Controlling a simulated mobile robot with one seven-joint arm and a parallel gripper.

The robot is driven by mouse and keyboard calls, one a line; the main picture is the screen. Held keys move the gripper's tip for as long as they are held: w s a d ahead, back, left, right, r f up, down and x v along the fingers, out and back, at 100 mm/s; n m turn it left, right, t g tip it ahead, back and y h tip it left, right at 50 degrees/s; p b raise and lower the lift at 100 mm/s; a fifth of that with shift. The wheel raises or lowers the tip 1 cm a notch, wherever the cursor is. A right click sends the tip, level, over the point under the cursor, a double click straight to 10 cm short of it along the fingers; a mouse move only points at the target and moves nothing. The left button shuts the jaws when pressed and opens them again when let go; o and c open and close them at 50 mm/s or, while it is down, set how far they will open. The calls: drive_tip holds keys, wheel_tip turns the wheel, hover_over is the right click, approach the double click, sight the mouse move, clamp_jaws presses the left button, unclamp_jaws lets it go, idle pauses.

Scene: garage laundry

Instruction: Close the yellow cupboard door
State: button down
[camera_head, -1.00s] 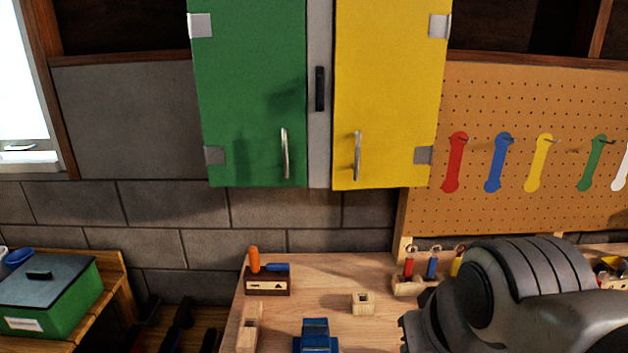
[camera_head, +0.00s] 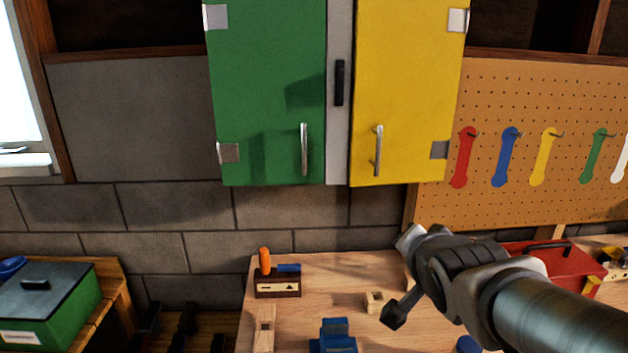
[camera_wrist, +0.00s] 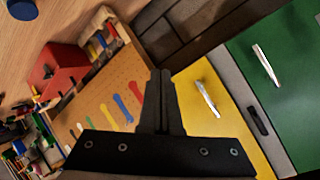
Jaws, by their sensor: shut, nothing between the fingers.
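The yellow cupboard door (camera_head: 407,90) hangs at top centre in the head view, hinged on its right side. It looks flush or nearly flush with the cupboard; I cannot tell whether a small gap is left. Its silver handle (camera_head: 378,150) is at its lower left and also shows in the wrist view (camera_wrist: 206,98). The yellow door (camera_wrist: 215,100) lies just right of my gripper's fingers in the wrist view. My gripper (camera_wrist: 160,74) is shut and empty. In the head view my wrist is below and right of the door, and the fingertips are not clear.
A green door (camera_head: 268,85) is left of a grey strip with a black handle (camera_head: 339,83). A pegboard (camera_head: 540,110) with coloured tools is at right. The workbench (camera_head: 335,285) below holds a red toolbox (camera_head: 555,270), a blue vise (camera_head: 333,335) and a wooden tool block (camera_head: 278,283).

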drive_tip(key=w+a+r+m+t+y+b, duration=0.1)
drive_tip(key=w+r+m+t+y, duration=0.1)
drive_tip(key=w+m+t, duration=0.3)
drive_tip(key=m+y+p, duration=0.1)
drive_tip(key=m+p, duration=0.1)
drive_tip(key=p, duration=0.3)
approach(360, 170)
drive_tip(key=shift+t, duration=0.3)
drive_tip(key=w, duration=0.6)
drive_tip(key=shift+w+a+f, duration=0.2)
drive_tip(key=shift+w+f, duration=0.15)
drive_tip(key=shift+f, duration=0.05)
drive_tip(key=shift+w+a+f+b, duration=0.1)
drive_tip(key=shift+w+b, duration=0.2)
drive_tip(key=shift+w, duration=0.2)
drive_tip(key=shift+w+a+f+b, duration=0.1)
drive_tip(key=shift+w+b, duration=0.2)
drive_tip(key=shift+w, duration=0.2)
drive_tip(key=shift+w+r, duration=0.15)
drive_tip(key=shift+w, duration=0.05)
drive_tip(key=shift+r, duration=0.2)
